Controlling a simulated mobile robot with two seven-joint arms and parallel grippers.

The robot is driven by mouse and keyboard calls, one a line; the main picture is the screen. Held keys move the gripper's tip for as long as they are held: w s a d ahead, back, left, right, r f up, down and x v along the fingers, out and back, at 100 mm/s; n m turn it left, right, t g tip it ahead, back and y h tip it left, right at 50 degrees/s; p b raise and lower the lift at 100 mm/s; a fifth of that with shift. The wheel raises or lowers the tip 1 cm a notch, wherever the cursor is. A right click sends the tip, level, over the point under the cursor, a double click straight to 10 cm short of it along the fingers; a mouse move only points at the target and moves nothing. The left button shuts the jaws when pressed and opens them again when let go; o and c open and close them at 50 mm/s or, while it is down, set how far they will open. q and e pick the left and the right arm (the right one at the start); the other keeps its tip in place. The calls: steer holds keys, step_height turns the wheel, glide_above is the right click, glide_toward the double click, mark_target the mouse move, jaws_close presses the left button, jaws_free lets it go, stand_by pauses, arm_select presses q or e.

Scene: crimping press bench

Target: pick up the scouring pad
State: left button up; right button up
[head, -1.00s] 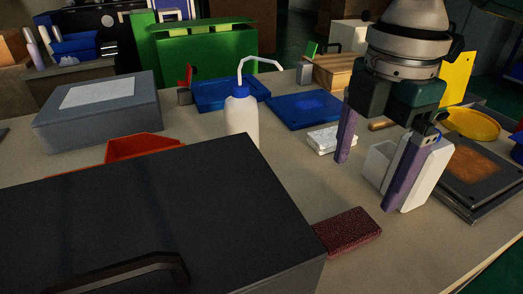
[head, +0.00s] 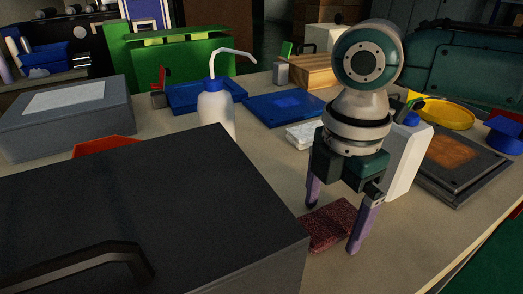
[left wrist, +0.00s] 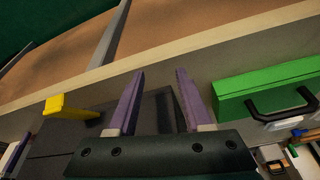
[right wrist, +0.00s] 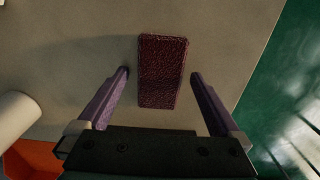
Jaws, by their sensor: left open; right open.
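The scouring pad (head: 328,224) is a dark red, rough-textured block lying flat on the bench. In the right wrist view the pad (right wrist: 162,71) lies ahead of and between the fingertips. My right gripper (head: 334,222) is open above the pad, its purple fingers to either side of it; I cannot tell the exact height gap. The right gripper also shows in the right wrist view (right wrist: 160,74), with nothing between its fingers' inner faces. My left gripper (left wrist: 159,72) is open and empty in the left wrist view; it is not seen in the head view.
A large dark box (head: 180,200) with a handle stands just left of the pad. A white container (head: 408,160) stands right behind my right gripper. A white squeeze bottle (head: 216,112), a white folded cloth (head: 303,134) and a dark plate (head: 462,180) are farther back. Bare bench lies in front of the pad.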

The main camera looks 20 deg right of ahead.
mark_target(331, 219)
steer(key=shift+c, duration=0.4)
steer(key=c, duration=1.3)
arm_select(q)
steer(key=shift+r, duration=0.1)
arm_select(e)
steer(key=shift+r, duration=0.15)
arm_select(q)
step_height(331, 219, up, 5)
steer(key=p, duration=0.5)
steer(key=shift+r, duration=0.2)
arm_select(e)
step_height(331, 219, up, 20)
steer(key=shift+f, duration=0.1)
